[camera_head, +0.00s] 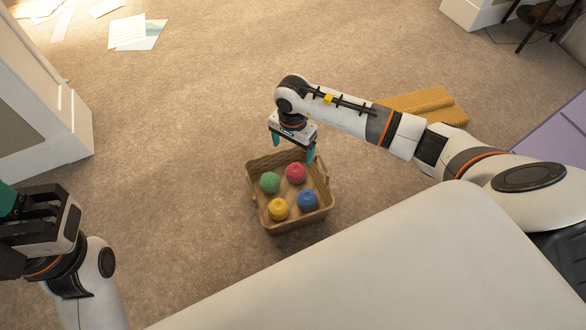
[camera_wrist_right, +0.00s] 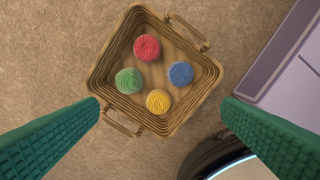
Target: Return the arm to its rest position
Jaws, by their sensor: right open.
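My right arm reaches in from the right in the head view. Its gripper (camera_head: 293,146) is open and empty above the far edge of a wicker basket (camera_head: 252,199). In the right wrist view its two green fingers stand wide apart (camera_wrist_right: 165,125), with the basket (camera_wrist_right: 110,60) below and between them. The basket holds a green ball (camera_head: 270,182), a red ball (camera_head: 295,173), a yellow ball (camera_head: 278,209) and a blue ball (camera_head: 307,200). My left gripper (camera_head: 12,205) is at the left edge, partly cut off; its fingers do not show clearly.
A yellow woven object (camera_head: 425,100) lies on the carpet behind my right arm. White furniture (camera_head: 40,100) stands at the left. Papers (camera_head: 135,32) lie at the upper left. A purple mat or panel (camera_head: 555,140) is at the right. The carpet beyond the basket is clear.

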